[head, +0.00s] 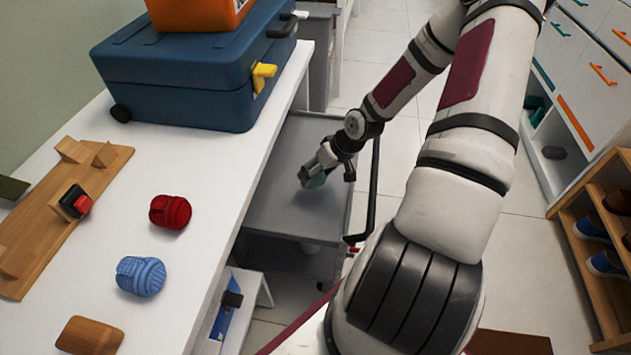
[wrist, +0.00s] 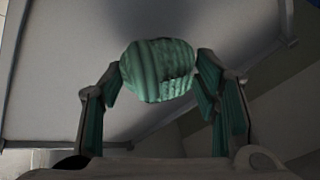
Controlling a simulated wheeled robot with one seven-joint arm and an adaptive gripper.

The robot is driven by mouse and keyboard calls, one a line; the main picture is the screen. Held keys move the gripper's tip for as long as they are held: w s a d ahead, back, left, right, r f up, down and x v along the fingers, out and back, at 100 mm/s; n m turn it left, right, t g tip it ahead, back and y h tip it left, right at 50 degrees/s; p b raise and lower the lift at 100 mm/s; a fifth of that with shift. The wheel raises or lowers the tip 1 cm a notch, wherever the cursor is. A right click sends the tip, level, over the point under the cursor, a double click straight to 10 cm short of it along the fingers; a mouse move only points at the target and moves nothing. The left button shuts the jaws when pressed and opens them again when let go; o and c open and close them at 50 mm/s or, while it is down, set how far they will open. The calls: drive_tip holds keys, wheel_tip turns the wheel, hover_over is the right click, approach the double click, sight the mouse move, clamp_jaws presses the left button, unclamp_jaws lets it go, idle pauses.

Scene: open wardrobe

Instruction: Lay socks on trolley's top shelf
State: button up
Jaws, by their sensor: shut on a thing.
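My gripper (head: 318,170) is over the grey top shelf (head: 272,205) of the trolley. In the wrist view my gripper (wrist: 158,85) is shut on a green ribbed sock bundle (wrist: 158,70), held between its fingertips. In the head view the green sock bundle (head: 315,181) is partly hidden by the gripper. I cannot tell whether the bundle touches the shelf. A red sock bundle (head: 170,211) and a blue sock bundle (head: 141,276) lie on the white table at the left. No other socks show on the visible part of the shelf.
The white table (head: 205,190) borders the trolley on the left and bears a blue toolbox (head: 185,80), a wooden board (head: 50,225) and a wooden block (head: 90,336). The trolley's dark handle (head: 373,190) stands at its right side. A shoe rack (head: 590,245) is at right.

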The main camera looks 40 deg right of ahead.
sight(316, 180)
drive_tip(key=shift+w+d+f, duration=0.1)
drive_tip(key=shift+w+f, duration=0.05)
drive_tip(key=shift+w, duration=0.2)
drive_tip(key=shift+f+b, duration=1.05)
drive_tip(key=shift+f, duration=0.55)
drive_tip(key=shift+f, duration=0.1)
drive_tip(key=o, duration=1.1)
